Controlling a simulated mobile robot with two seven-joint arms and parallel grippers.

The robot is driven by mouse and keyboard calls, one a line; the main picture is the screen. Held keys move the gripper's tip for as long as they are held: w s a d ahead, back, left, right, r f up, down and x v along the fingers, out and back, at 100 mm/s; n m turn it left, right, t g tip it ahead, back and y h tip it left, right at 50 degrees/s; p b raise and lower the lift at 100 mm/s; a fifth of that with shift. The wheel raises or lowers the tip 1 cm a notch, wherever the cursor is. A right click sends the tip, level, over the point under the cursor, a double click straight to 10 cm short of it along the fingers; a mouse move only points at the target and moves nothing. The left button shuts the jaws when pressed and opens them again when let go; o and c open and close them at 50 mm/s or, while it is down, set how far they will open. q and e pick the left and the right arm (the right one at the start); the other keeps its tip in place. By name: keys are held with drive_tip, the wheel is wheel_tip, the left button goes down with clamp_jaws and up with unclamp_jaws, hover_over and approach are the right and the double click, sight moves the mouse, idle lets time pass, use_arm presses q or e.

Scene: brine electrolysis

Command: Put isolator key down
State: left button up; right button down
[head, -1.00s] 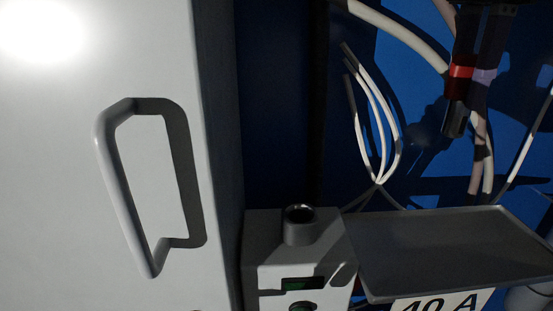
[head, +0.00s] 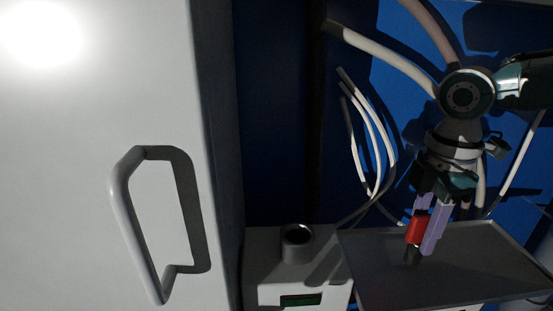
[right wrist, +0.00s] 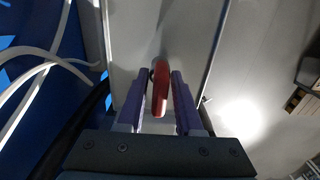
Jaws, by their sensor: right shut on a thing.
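My right gripper (head: 427,238) points down over the grey tray (head: 480,275). Its purple fingers are shut on the isolator key, which has a red body (head: 417,228) and a black lower end. The key hangs roughly upright, tilted slightly, with its black end over the tray's left part. I cannot tell whether that end touches the tray. In the right wrist view the red key (right wrist: 161,88) sits between the two purple fingers, with the tray (right wrist: 132,35) beyond it. My left gripper is not in view.
A grey box with a round, dark-topped socket (head: 297,243) stands left of the tray. A large light cabinet door with a handle (head: 128,215) fills the left side. Pale cables (head: 372,140) hang behind the tray. The tray's visible surface is otherwise clear.

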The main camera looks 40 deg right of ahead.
drive_tip(key=shift+f, duration=0.4)
drive_tip(key=shift+f, duration=0.2)
